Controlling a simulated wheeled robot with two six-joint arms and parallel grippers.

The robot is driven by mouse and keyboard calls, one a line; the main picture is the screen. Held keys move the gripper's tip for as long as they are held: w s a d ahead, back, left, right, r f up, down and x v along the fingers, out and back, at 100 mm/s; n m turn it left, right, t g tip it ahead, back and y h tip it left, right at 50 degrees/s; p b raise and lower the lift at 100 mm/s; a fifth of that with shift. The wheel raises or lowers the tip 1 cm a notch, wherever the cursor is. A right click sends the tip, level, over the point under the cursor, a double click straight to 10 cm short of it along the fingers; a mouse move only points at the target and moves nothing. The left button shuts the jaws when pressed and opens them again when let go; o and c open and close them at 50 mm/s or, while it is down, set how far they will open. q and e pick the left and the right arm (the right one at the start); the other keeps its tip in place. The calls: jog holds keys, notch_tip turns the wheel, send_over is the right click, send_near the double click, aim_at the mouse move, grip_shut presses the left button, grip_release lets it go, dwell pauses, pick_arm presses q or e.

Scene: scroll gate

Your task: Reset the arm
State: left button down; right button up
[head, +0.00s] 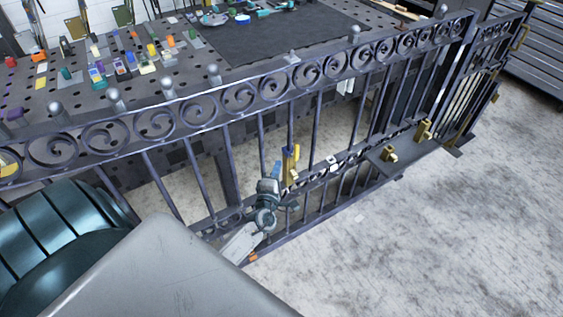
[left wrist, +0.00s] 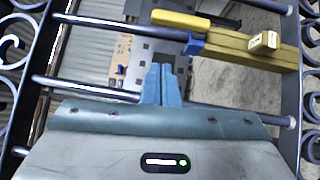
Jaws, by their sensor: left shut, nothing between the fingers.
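My left gripper (head: 276,168) is in front of the gate's bars in the head view, low on the gate and left of its middle. Its blue fingers (left wrist: 162,72) are together and empty in the left wrist view. A brass latch (head: 291,166) with a yellow handle is on the gate just right of the gripper. In the left wrist view the brass latch (left wrist: 240,46) lies beyond the fingertips to the upper right, apart from them. The dark metal scroll gate (head: 240,97) stands across the head view. My right gripper is not in view.
A perforated workbench (head: 120,98) with several coloured small items stands behind the gate. A dark plate with brass fittings (head: 423,132) sits on the gate's right part. The concrete floor (head: 430,230) at the lower right is clear.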

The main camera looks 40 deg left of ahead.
pick_arm(q)
jog(key=v, duration=0.6)
jog(key=shift+s+r+b, duration=0.25)
jog(key=shift+b, duration=0.2)
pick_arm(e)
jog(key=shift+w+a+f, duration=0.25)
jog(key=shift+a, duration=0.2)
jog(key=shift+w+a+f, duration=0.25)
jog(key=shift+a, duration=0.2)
